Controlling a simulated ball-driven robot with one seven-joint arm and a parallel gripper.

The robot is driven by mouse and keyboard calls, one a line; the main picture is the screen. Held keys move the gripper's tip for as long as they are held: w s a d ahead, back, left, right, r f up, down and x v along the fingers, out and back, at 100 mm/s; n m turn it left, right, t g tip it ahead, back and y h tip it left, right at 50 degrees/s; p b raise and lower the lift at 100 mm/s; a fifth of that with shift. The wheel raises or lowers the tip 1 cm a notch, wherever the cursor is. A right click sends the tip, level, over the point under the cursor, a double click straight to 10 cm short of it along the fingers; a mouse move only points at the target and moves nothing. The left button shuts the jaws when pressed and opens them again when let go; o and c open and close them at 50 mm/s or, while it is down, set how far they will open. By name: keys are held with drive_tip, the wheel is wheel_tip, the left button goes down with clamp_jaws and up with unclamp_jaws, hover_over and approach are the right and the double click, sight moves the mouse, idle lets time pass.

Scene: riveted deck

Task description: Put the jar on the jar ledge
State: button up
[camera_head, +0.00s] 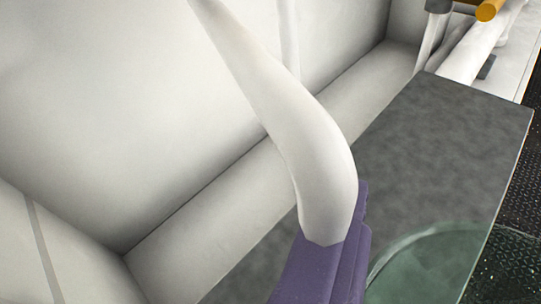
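Part of my gripper (318,170) shows in the head camera view: a long, white, curved, tapering finger on a purple block. I cannot make out a second finger, so its opening is unclear. A translucent green, rounded glassy thing (425,270), perhaps the jar, is cut off by the bottom edge at lower right. It lies just right of the purple block. I cannot tell whether the two touch. Behind them is a flat, mottled dark grey surface (430,145). No label marks it as the jar ledge.
A pale wall with recessed panels (110,90) runs along the left and back. A dark riveted deck (515,225) lies beyond the grey surface's right edge. White pipes (470,50) and an orange cylinder (489,10) stand at the top right. The far part of the grey surface is bare.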

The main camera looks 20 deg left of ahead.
drive_tip(key=w+a, duration=0.2)
drive_tip(key=a, duration=0.1)
drive_tip(key=shift+w+a, duration=0.3)
drive_tip(key=shift+w, duration=0.1)
drive_tip(key=shift+f+b, duration=0.35)
drive_tip(key=shift+f, duration=0.05)
drive_tip(key=shift+s+d+r, duration=0.1)
drive_tip(key=shift+d+r, duration=0.05)
drive_tip(key=shift+f, duration=0.25)
drive_tip(key=o, duration=1.2)
